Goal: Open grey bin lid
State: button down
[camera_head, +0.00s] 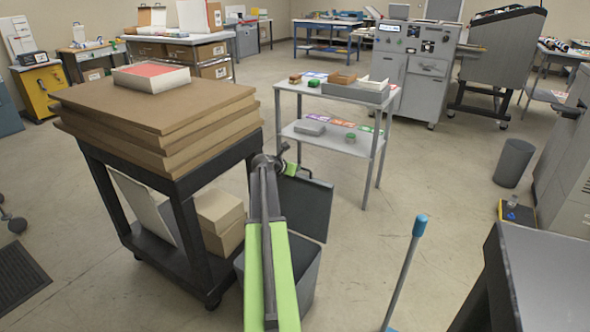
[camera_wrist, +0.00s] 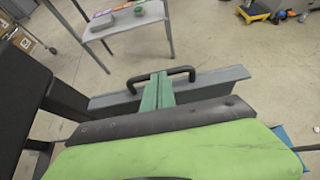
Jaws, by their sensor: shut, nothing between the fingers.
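The grey bin (camera_head: 304,272) stands on the floor beside the black cart, partly hidden behind my arm. Its dark grey lid (camera_head: 308,208) is raised, standing steeply up from the bin's far side. In the wrist view the lid (camera_wrist: 215,80) shows nearly edge-on, with a black bar handle (camera_wrist: 185,70) on it. My gripper (camera_head: 290,169) is at the lid's upper left edge. In the wrist view its green fingers (camera_wrist: 157,90) are together and overlap the handle's middle; I cannot tell whether they touch it. The bin's inside is mostly hidden.
A black cart (camera_head: 180,190) stacked with brown boards stands close on the left. A grey table (camera_head: 338,98) is behind the lid. A blue-topped pole (camera_head: 405,270) and a dark bench (camera_head: 545,270) are on the right. Open floor lies between.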

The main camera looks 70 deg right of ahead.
jog(key=shift+s+d, duration=0.15)
jog(key=shift+d, duration=0.7)
jog(key=shift+w+a, duration=0.1)
jog(key=shift+w, duration=0.1)
jog(key=shift+w, duration=0.1)
jog(key=p+v, duration=0.7)
jog(key=v, duration=0.7)
jog(key=shift+d+r+p, duration=0.2)
jog(key=shift+r+p, duration=0.05)
jog(key=shift+p, duration=0.15)
